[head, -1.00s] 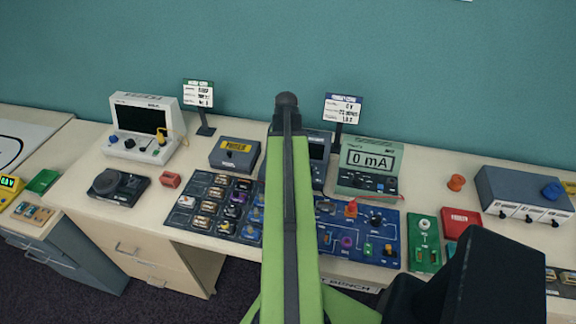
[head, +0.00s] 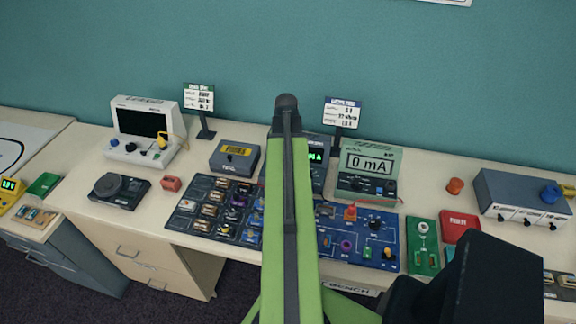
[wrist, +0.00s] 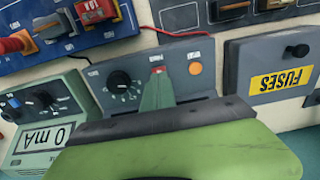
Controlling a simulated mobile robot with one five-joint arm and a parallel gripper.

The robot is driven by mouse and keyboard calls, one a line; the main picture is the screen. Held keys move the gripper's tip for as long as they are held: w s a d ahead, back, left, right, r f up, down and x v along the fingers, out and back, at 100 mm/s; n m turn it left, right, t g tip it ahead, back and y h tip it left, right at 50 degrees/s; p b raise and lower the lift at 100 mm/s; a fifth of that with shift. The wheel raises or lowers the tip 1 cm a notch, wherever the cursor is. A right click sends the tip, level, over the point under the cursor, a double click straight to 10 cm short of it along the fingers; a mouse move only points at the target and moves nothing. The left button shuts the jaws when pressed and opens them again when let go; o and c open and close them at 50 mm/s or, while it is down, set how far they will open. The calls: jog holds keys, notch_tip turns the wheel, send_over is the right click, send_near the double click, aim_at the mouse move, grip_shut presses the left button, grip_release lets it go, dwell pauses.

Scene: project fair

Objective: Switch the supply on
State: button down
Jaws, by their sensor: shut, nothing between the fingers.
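The supply (head: 317,160) is a grey box at the back of the bench, mostly hidden behind my green arm in the head view. Its small display shows green lit digits. In the wrist view its panel (wrist: 207,52) shows upside down, with a black dial, a small red switch and an orange round spot. My gripper (wrist: 158,77) is shut and empty, its narrow green tip right at the red switch. I cannot tell whether it touches the switch.
A meter (head: 370,170) reading 0 mA stands right of the supply. A yellow-labelled fuses box (head: 235,157) stands left. Circuit boards (head: 215,207) lie in front. A blue-knobbed grey box (head: 520,197) is at the right.

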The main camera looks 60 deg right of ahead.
notch_tip(320, 180, up, 5)
jog(key=p, duration=0.4)
dwell(0.3)
jog(key=w+a+f+n+b, duration=0.1)
jog(key=w+a, duration=0.5)
jog(key=w+a+f+n+b, duration=0.1)
jog(key=w+a+n, duration=0.1)
jog(key=w+a, duration=0.4)
jog(key=w+a+f+n, duration=0.1)
jog(key=w+a+n, duration=0.1)
jog(key=w+a, duration=0.4)
jog(key=shift+a+f+b, duration=0.1)
jog(key=shift+a+b, duration=0.3)
jog(key=shift+a, duration=0.55)
jog(key=w+a+f+n+b, duration=0.1)
jog(key=a+n, duration=0.3)
jog(key=a, duration=1)
jog(key=w+a+f+n+b, duration=0.1)
jog(key=a+n, duration=0.4)
jog(key=a, duration=1)
jog(key=shift+w+a+f+b, duration=0.25)
jog(key=shift+w+a+b, duration=0.05)
jog(key=shift+w, duration=0.5)
